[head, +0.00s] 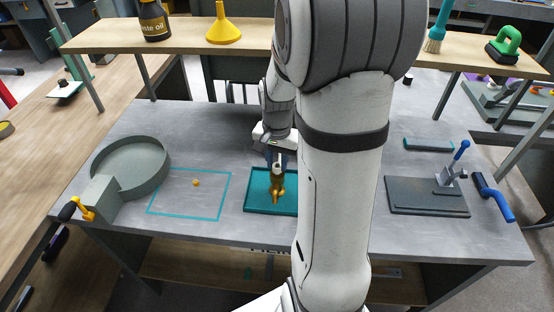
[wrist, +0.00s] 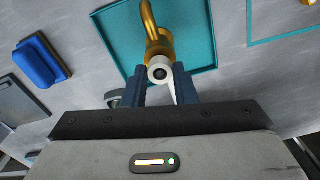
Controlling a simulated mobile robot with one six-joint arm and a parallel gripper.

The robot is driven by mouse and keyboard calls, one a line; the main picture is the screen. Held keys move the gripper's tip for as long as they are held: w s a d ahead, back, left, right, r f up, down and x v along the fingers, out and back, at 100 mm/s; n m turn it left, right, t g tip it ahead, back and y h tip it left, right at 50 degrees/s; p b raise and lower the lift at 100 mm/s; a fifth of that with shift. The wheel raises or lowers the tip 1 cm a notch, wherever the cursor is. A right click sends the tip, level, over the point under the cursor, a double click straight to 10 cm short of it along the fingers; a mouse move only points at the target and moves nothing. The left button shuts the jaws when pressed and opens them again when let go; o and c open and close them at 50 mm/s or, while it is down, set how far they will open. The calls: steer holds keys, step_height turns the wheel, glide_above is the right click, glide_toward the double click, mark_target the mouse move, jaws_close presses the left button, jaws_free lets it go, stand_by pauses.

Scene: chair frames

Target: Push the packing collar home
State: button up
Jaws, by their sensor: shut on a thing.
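A brass fitting with a curved spout (head: 277,189) rests on a teal tray (head: 250,205) at the middle of the table. The brass fitting (wrist: 158,45) also shows in the wrist view, on the teal tray (wrist: 195,50). A white collar (wrist: 159,68) with a dark round centre is at the fitting's near end, between the blue fingers of my gripper (wrist: 160,78). My gripper (head: 278,158) is shut on the white collar at the fitting. I cannot tell whether the collar is fully seated.
A teal outlined area (head: 183,216) left of the tray holds a small orange-yellow piece (head: 196,183). A round grey pan (head: 130,168) stands farther left. A dark plate with a blue lever (head: 425,198) and a blue-handled tool (head: 493,197) are at right.

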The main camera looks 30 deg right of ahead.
steer(key=shift+f+b, duration=0.4)
steer(key=shift+f, duration=0.15)
steer(key=o, duration=1.1)
steer(key=shift+c, duration=0.2)
steer(key=shift+r, duration=0.1)
step_height(320, 180, up, 8)
steer(key=shift+f, duration=0.2)
steer(key=s+a+r+n+t, duration=0.3)
steer(key=s+a+n, duration=0.6)
steer(key=s+a, duration=0.2)
steer(key=shift+s+a+r, duration=0.15)
steer(key=shift+s+r, duration=0.25)
steer(key=shift+s, duration=0.3)
